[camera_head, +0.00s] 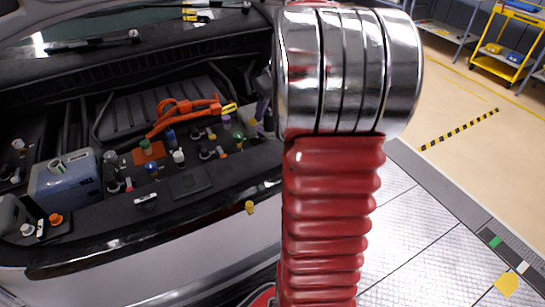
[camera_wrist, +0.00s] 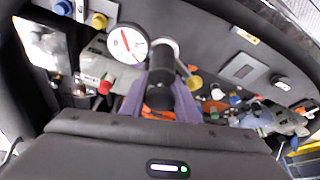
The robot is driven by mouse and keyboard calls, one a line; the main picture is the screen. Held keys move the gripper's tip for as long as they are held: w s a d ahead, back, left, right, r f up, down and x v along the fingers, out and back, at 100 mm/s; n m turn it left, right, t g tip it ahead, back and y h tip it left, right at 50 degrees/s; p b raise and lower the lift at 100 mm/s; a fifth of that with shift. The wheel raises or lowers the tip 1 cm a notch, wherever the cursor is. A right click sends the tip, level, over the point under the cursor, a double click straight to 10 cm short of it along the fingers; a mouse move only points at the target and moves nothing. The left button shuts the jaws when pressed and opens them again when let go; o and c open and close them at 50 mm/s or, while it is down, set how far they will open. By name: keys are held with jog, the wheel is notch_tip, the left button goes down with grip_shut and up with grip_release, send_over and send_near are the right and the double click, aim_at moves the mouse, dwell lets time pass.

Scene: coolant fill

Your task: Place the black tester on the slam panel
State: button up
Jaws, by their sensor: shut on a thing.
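In the wrist view, my gripper (camera_wrist: 160,88) has its purple fingers shut on the black tester (camera_wrist: 162,70), a dark cylinder with a round white gauge with a red needle at its side. The slam panel (camera_head: 110,227) is the dark strip along the front of the open engine bay in the head view. In the wrist view its dark surface (camera_wrist: 215,48) lies beyond and to the right of the tester, apart from it in the picture; the height gap cannot be told. In the head view my arm hides the tester and most of my gripper.
A blue-grey box (camera_head: 66,184), an orange cable (camera_head: 183,112) and several coloured caps crowd the engine bay. A flat rectangular plate (camera_head: 188,182) and a small black-and-white fitting (camera_head: 145,200) are on the panel. Yellow cart (camera_head: 508,38) stands far right; open floor lies before it.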

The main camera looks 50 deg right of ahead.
aim_at(268, 136)
jog(key=shift+s+d+f, duration=0.15)
jog(key=shift+f, duration=2.3)
jog(key=shift+f, duration=2.5)
jog(key=o, duration=0.8)
jog(key=shift+f, duration=0.1)
jog(key=shift+o, duration=0.2)
jog(key=v, duration=1.2)
